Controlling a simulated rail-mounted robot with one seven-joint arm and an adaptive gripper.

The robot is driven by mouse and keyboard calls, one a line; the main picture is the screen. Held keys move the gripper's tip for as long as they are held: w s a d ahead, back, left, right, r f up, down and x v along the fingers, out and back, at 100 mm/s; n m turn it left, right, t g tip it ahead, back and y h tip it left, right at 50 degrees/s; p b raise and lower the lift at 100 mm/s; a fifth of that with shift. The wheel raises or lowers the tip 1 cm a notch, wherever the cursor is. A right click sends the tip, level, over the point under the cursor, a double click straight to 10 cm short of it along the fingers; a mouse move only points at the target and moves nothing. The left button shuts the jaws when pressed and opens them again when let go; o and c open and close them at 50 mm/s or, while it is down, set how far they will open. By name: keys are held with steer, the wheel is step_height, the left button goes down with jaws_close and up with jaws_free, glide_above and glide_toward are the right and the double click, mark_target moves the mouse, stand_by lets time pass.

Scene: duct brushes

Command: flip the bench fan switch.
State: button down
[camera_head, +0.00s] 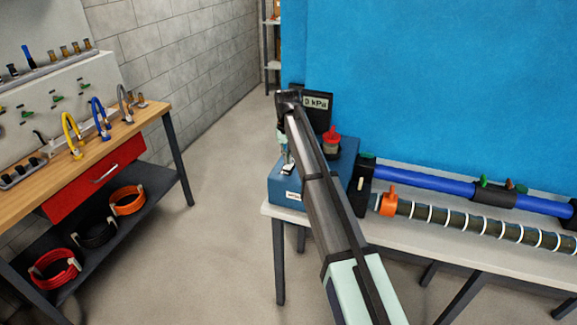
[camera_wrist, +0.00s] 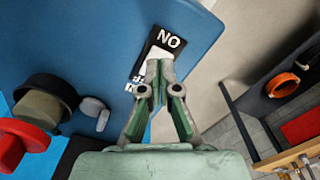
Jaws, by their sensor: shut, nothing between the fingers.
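The blue bench box (camera_head: 283,188) stands at the left end of the white bench, with a switch plate (camera_head: 288,169) on its top. In the wrist view the plate (camera_wrist: 167,43) is black and white and carries letters that read "NO" from this side. My gripper (camera_wrist: 158,72) is shut and empty, its fingertips together over the plate. The fingertips cover part of the plate, so the switch lever and its position are hidden. I cannot tell whether they touch it. In the head view my gripper (camera_head: 285,150) shows above the box, partly behind my arm.
A red knob (camera_head: 331,137) and a "0 kPa" display (camera_head: 316,102) stand at the back of the box. A blue duct (camera_head: 425,183) and a ringed hose (camera_head: 460,223) lie to the right. A wooden workbench (camera_head: 95,135) stands left, across free floor.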

mark_target(287, 167)
steer(key=shift+f+b, duration=0.3)
steer(key=shift+f, duration=0.9)
stand_by(1.1)
steer(key=shift+r+p, duration=1.95)
steer(key=shift+r, duration=1.6)
